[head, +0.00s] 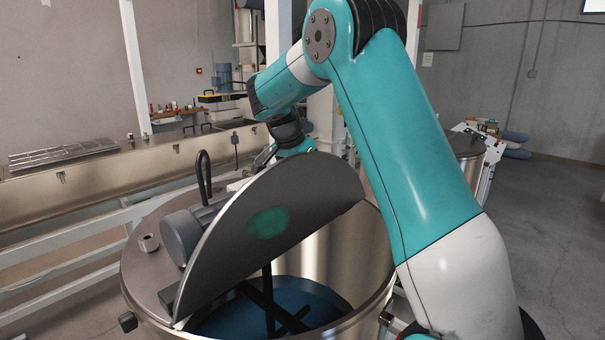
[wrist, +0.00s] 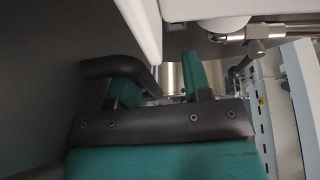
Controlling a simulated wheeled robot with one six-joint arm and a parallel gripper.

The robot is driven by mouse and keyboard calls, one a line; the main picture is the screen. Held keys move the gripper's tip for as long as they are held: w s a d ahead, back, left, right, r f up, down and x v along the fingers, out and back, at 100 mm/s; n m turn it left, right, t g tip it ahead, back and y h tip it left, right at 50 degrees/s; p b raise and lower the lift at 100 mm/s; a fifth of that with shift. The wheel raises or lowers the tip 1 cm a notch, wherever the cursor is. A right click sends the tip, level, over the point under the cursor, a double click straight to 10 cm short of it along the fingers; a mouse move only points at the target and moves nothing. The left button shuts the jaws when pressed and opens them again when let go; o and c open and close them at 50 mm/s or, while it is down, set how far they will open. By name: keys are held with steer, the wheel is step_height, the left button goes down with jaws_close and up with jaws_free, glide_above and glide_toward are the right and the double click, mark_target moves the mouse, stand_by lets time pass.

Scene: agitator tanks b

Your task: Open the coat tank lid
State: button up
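The coat tank (head: 378,300) is a round steel tank in the head view. Its half-round lid (head: 310,195) is raised and tilted steeply, with its dark underside facing the camera and a green patch on it. The tank's opening shows below, with dark agitator bars (head: 270,305) above a blue content. My gripper is mostly hidden behind the lid's upper edge in the head view. In the wrist view my gripper (wrist: 160,72) has its two teal fingers apart. A black curved handle (wrist: 103,68) crosses the left finger, its bent end near the gap; I cannot tell whether they touch.
A grey motor (head: 182,235) stands on the tank's fixed top, left of the lid. A long steel trough (head: 90,195) and white rails lie behind at left. Another steel tank (head: 466,150) stands behind my arm. The floor (head: 560,230) at right is clear.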

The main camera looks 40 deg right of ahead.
steer(key=shift+r, duration=0.2)
steer(key=p+v, duration=0.5)
steer(key=v, duration=1.2)
steer(key=shift+s, duration=0.15)
